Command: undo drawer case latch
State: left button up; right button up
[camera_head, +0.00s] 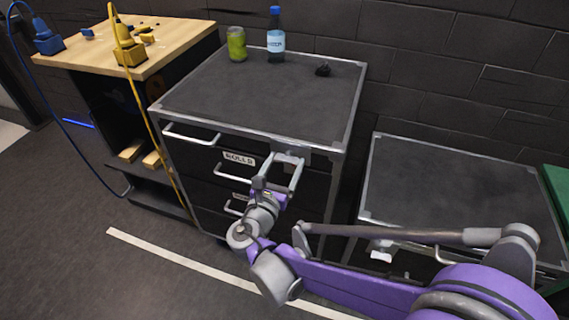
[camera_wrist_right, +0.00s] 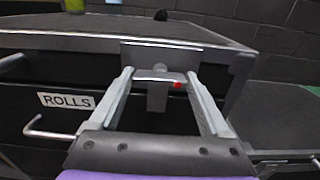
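The drawer case (camera_head: 262,92) is a dark cabinet with a metal-edged top and several drawers with bar handles. A grey latch (camera_head: 288,158) sits at its upper right front corner. In the right wrist view the latch (camera_wrist_right: 157,90) has a hanging plate, and a small red dot shows on it. My right gripper (camera_head: 284,170) is at the latch; in the wrist view its two fingers (camera_wrist_right: 160,82) are spread, one on each side of the latch, with gaps to the plate. Whether the fingertips touch the latch cannot be told. My left gripper is not in view.
A green can (camera_head: 237,44), a blue-capped bottle (camera_head: 276,38) and a small dark object (camera_head: 323,69) stand on the case. A wooden-topped bench (camera_head: 165,42) with cables is at left. A lower dark cabinet (camera_head: 450,185) is at right. Open floor lies in front.

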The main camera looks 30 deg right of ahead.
jog(key=c, duration=0.4)
jog(key=shift+m, duration=0.3)
jog(key=m+p, duration=0.1)
jog(key=m, duration=0.1)
jog(key=shift+m, duration=0.4)
jog(key=m+p, duration=0.1)
jog(key=m, duration=0.3)
jog(key=shift+m, duration=0.3)
jog(key=m+p, duration=0.1)
jog(key=m, duration=0.4)
jog(key=shift+m+p, duration=0.45)
jog(key=shift+m, duration=1.95)
jog(key=shift+f, duration=0.1)
